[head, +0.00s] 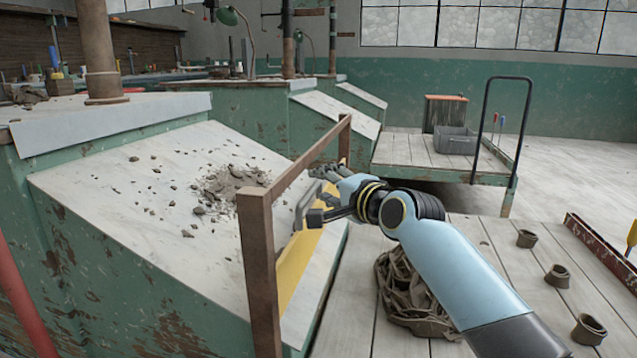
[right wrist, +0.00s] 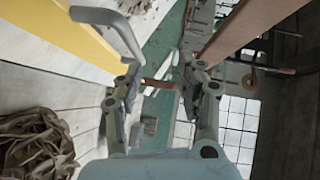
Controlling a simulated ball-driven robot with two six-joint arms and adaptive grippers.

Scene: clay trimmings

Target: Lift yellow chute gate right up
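The yellow chute gate (head: 296,268) stands low across the lower end of the sloping chute (head: 130,205), within a brown wooden frame (head: 262,270). A grey bar handle (head: 304,208) is on the gate; the gate (right wrist: 50,30) and handle (right wrist: 112,20) also show at upper left in the right wrist view. My right gripper (head: 316,195) is at the handle, with its fingers spread and a clear gap between them in the wrist view (right wrist: 158,78). The handle's end lies close to the left finger there; I cannot tell whether they touch. My left gripper is out of view.
Grey-brown clay trimmings (head: 232,186) lie scattered on the chute. Several small brown cups (head: 558,276) stand to the right. A cart (head: 415,152) holding a grey bin (head: 456,141) stands behind.

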